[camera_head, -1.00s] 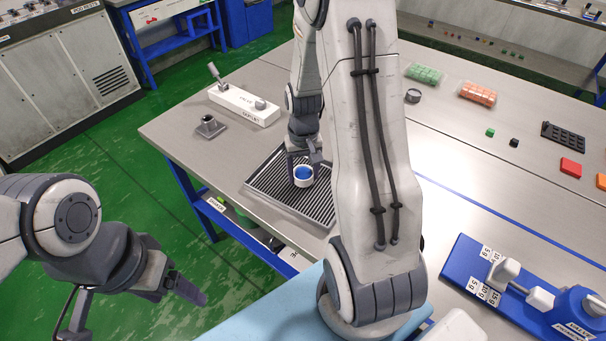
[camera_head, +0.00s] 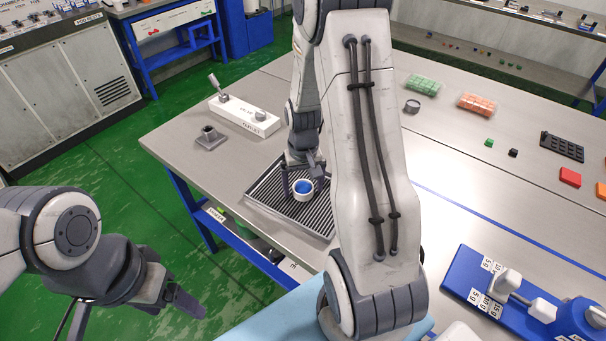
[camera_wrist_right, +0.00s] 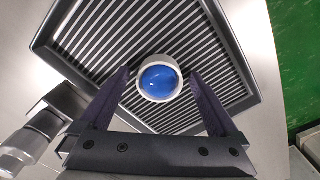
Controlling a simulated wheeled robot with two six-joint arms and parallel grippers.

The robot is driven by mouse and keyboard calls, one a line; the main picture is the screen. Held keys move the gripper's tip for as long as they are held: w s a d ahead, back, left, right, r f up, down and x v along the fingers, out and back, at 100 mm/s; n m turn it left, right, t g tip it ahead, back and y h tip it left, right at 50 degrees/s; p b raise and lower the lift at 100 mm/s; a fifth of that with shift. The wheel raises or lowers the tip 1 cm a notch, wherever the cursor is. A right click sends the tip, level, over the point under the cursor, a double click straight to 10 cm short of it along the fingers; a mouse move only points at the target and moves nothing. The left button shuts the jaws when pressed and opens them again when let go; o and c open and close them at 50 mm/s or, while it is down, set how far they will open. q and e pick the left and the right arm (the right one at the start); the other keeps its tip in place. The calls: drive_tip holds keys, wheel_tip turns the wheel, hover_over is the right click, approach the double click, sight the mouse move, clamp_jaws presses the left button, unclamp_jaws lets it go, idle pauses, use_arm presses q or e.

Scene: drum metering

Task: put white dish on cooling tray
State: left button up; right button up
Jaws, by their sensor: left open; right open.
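The white dish (camera_head: 303,190) holds something blue and sits on the dark ribbed cooling tray (camera_head: 262,196) near the left table edge. In the right wrist view the dish (camera_wrist_right: 160,78) rests on the slats of the tray (camera_wrist_right: 245,75). My right gripper (camera_head: 302,181) is open, and in the right wrist view its fingers (camera_wrist_right: 160,88) stand on either side of the dish with gaps on both sides. My left gripper (camera_head: 180,300) is open over the floor at the lower left, away from the table; its jaws show only partly.
A white valve unit (camera_head: 243,115) and a small grey block (camera_head: 210,138) stand behind the tray. Green blocks (camera_head: 423,84) and orange blocks (camera_head: 478,103) lie at the back right. A blue-based fixture (camera_head: 470,275) is at the lower right.

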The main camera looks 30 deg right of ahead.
sight(303, 188)
wheel_tip(303, 188, up, 12)
drive_tip(key=s+a+r+n, duration=0.1)
drive_tip(key=s+a+n, duration=0.1)
drive_tip(key=a, duration=0.5)
drive_tip(key=s+a+r+n, duration=0.2)
drive_tip(key=a, duration=0.5)
drive_tip(key=s+a+r+n+y, duration=0.1)
drive_tip(key=s+a+n, duration=0.6)
drive_tip(key=s+a, duration=0.4)
drive_tip(key=s, duration=0.3)
drive_tip(key=shift+s+a+r+n+p, duration=0.2)
drive_tip(key=shift+s+n+p, duration=0.1)
drive_tip(key=shift+s, duration=0.1)
